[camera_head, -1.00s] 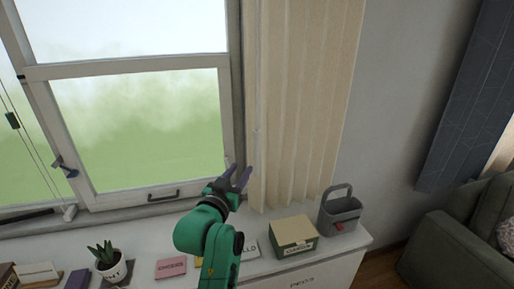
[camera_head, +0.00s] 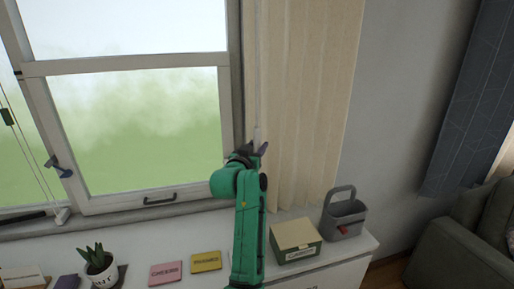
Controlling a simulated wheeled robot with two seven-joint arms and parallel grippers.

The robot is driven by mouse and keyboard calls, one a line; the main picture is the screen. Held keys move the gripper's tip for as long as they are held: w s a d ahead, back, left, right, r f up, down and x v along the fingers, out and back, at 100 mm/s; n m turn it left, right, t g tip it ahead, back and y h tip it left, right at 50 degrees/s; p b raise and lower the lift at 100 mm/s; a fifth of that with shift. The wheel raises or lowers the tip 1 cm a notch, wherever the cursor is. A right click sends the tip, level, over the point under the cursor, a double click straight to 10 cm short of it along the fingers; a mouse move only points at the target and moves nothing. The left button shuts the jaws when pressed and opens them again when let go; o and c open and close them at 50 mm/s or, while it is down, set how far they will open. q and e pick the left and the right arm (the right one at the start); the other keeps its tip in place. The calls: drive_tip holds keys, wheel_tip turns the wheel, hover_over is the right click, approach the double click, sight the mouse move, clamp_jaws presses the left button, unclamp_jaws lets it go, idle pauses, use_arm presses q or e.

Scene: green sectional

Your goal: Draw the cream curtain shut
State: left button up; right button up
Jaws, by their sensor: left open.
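The cream curtain (camera_head: 306,110) hangs in pleats at the right side of the window (camera_head: 140,125), gathered there, so the glass is uncovered. A pale vertical rod or edge runs down the curtain's left side. My left gripper (camera_head: 258,148) is open at the curtain's left edge, by the lower part of that rod. Its fingers point up, and I cannot tell whether they touch the rod or the fabric. My left arm hides the curtain's lower left corner. My right gripper is not in view.
A white cabinet top (camera_head: 205,236) below the window carries a potted plant (camera_head: 99,262), a pink block (camera_head: 166,273), a yellow block (camera_head: 206,262), a cardboard box (camera_head: 295,238) and a grey caddy (camera_head: 344,214). A grey sofa (camera_head: 470,245) stands at right.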

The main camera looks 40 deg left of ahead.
use_arm(q)
drive_tip(key=shift+s, duration=0.1)
clamp_jaws()
idle(1.2)
